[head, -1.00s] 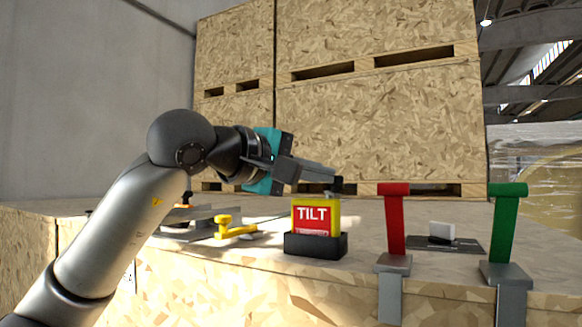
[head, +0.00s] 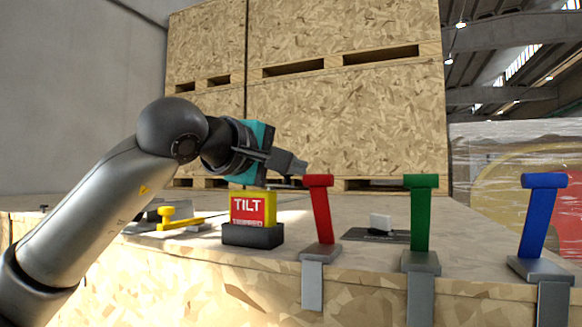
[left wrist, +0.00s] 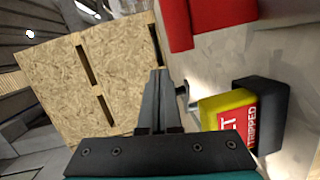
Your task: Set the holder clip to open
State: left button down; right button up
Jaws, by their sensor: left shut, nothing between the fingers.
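My left gripper (head: 303,168) is shut and empty. It is above the bench, up and right of the TILT box and close to the top of the red lever in the head view. In the left wrist view its closed fingers (left wrist: 157,95) point towards the wooden crates. A yellow clamp-like handle (head: 170,219) lies on a metal fixture at the left of the bench, partly behind my left arm. I cannot tell which of these is the holder clip. My right gripper is not in view.
A red lever (head: 320,212), a green lever (head: 420,215) and a blue lever (head: 542,218) stand along the bench's front edge. A yellow and red TILT box (head: 253,208) sits in a black base (head: 252,236). Wooden crates (head: 340,110) stand behind.

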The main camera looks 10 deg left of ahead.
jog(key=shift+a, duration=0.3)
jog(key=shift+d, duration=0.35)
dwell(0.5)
